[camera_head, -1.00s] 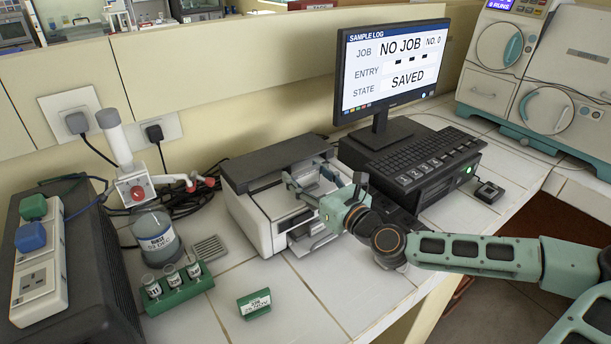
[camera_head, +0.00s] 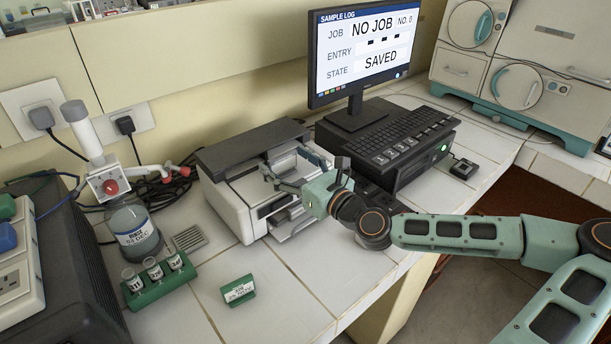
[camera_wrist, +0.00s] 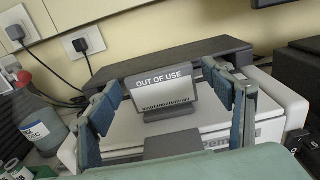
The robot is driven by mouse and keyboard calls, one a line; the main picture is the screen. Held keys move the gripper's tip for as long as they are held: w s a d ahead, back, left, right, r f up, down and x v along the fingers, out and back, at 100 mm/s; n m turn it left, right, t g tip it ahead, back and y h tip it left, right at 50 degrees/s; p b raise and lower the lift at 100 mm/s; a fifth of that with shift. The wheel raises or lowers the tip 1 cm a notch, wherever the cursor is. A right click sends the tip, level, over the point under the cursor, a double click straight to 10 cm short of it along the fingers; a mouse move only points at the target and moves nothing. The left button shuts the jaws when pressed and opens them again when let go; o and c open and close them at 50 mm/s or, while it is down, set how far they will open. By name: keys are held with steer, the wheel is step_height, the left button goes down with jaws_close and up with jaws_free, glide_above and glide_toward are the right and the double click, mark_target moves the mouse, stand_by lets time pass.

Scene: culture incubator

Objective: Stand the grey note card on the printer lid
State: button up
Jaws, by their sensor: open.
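The grey note card (camera_wrist: 166,84) reads "OUT OF USE". In the wrist view it stands upright on its foot on the pale lid of the printer (camera_wrist: 268,128). My gripper (camera_wrist: 163,80) is open, with one blue-padded finger on each side of the card and a visible gap to it on both sides. In the head view my gripper (camera_head: 288,163) is over the front part of the printer (camera_head: 229,208), and its fingers partly hide the card there.
A dark raised shelf (camera_wrist: 170,60) is behind the card. A black unit with a keyboard (camera_head: 405,135) is close on the right.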

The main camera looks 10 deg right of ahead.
steer(key=p+v, duration=0.4)
steer(key=v, duration=0.6)
steer(key=shift+s+d+p, duration=0.2)
steer(key=shift+s+p, duration=0.05)
steer(key=shift+p, duration=0.15)
steer(key=shift+r, duration=0.1)
